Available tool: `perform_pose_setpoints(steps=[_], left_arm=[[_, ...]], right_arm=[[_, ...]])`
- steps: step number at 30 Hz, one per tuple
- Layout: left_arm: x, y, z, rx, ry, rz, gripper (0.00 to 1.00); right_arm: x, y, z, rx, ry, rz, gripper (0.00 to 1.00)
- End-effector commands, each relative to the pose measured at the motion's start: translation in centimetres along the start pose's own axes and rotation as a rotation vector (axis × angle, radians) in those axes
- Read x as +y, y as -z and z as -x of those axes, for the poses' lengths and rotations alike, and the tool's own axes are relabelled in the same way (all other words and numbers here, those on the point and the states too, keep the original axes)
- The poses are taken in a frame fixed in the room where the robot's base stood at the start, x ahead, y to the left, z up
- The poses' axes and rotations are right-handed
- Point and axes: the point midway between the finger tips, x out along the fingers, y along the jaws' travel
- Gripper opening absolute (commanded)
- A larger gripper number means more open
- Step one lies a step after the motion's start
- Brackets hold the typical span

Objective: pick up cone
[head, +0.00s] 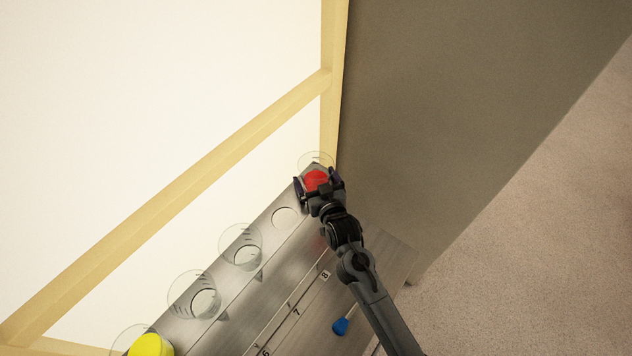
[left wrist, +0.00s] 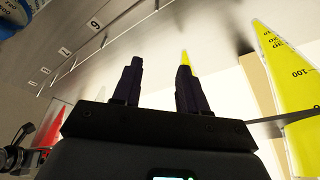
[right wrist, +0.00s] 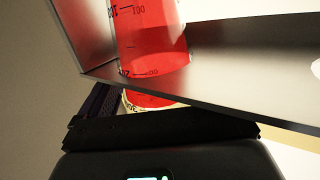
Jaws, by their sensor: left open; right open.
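A clear cone with red liquid (head: 315,180) sits at the far end of the metal shelf (head: 256,285). In the right wrist view the red cone (right wrist: 152,40) passes through the shelf plate, with printed marks on its side. My right gripper (head: 318,180) is open around the red cone, with a finger on either side in the head view. In the right wrist view one finger shows beside the cone's lower part; the other is hidden. My left gripper (left wrist: 160,82) is open and empty under the shelf, and is not seen in the head view.
A yellow-filled cone (left wrist: 285,90) hangs right of my left gripper; yellow also shows behind its right finger. Several empty shelf holes (head: 284,218) with clear rims lie along the row. A yellow top (head: 150,346) and a blue item (head: 340,325) are nearer. A wood-framed panel (head: 180,205) borders the shelf.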

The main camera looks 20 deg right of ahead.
Motion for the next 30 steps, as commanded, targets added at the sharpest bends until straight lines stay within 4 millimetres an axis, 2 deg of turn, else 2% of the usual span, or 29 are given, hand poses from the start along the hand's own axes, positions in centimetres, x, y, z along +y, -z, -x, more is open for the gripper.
perform_pose_setpoints(steps=[4, 5, 15, 17, 30], left_arm=[[-0.1, 0.0, 0.0, -0.001, 0.003, -0.004, 0.43], [-0.1, 0.0, 0.0, -0.001, 0.003, -0.004, 0.43], [0.0, 0.0, 0.0, 0.000, 0.002, -0.002, 0.43], [0.0, 0.0, 0.0, 0.000, 0.000, -0.001, 0.43], [0.2, 0.1, 0.2, 0.001, -0.007, 0.008, 0.43]], right_arm=[[0.0, 0.0, 0.0, 0.000, 0.000, 0.000, 1.00], [0.0, 0.0, 0.0, 0.000, 0.000, 0.000, 0.97], [0.0, 0.0, 0.1, 0.000, 0.001, 0.000, 0.45], [0.0, 0.0, 0.1, 0.000, 0.001, 0.000, 0.37], [-0.1, 1.1, 0.1, 0.007, 0.001, 0.000, 0.37]])
